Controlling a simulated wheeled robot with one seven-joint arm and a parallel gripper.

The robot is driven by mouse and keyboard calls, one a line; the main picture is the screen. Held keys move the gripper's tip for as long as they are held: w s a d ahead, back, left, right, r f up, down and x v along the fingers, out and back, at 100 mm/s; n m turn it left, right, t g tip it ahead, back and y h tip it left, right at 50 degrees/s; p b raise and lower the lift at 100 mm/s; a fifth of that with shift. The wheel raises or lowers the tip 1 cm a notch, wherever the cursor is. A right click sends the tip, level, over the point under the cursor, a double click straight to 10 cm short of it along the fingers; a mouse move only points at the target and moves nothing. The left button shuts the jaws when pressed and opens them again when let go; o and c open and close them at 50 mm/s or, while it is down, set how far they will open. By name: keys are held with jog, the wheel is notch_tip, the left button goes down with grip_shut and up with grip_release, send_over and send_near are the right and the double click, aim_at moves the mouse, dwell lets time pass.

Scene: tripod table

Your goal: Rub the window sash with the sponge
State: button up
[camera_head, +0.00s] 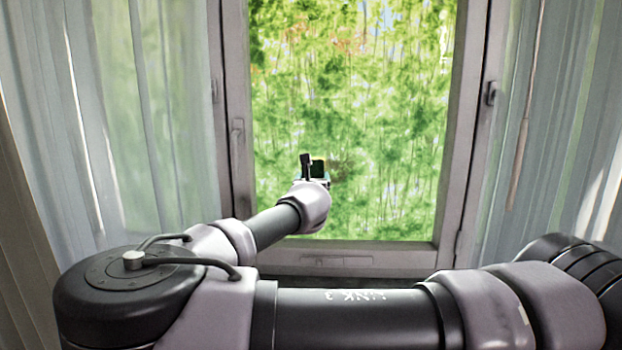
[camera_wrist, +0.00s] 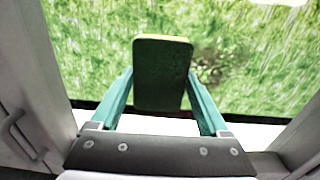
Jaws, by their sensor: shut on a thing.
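The window sash (camera_head: 237,130) is a grey frame around a large glass pane in the head view. Its side and bottom parts also show in the wrist view (camera_wrist: 45,75). My gripper (camera_head: 314,168) is raised in front of the lower middle of the pane. In the wrist view my gripper (camera_wrist: 160,100) has its two green fingers on either side of the sponge (camera_wrist: 162,75). The sponge is dark green with a thin yellow edge on top. I cannot tell whether the sponge touches the glass. My wrist hides part of the sponge in the head view.
Sheer curtains hang at the left (camera_head: 150,110) and right (camera_head: 570,120) of the window. A handle (camera_head: 491,92) sits on the right side of the frame. Green foliage shows through the glass.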

aim_at(326, 163)
jog(key=shift+s+d, duration=0.15)
jog(key=shift+d, duration=3.2)
jog(key=shift+s+d, duration=0.1)
jog(key=shift+d, duration=3.2)
jog(key=shift+w, duration=0.1)
jog(key=shift+w+a, duration=0.2)
jog(key=shift+a, duration=5.05)
jog(key=shift+w+a, duration=0.1)
jog(key=shift+a, duration=1.6)
jog(key=shift+a+r, duration=0.1)
jog(key=shift+r, duration=0.5)
jog(key=shift+d+r, duration=0.3)
jog(key=shift+d, duration=0.4)
jog(key=shift+d+r, duration=0.25)
jog(key=shift+d, duration=0.5)
jog(key=shift+d+r, duration=0.3)
jog(key=shift+d, duration=0.4)
jog(key=shift+s+d, duration=0.15)
jog(key=shift+d, duration=2.3)
jog(key=shift+s+d, duration=0.15)
jog(key=shift+d, duration=2.3)
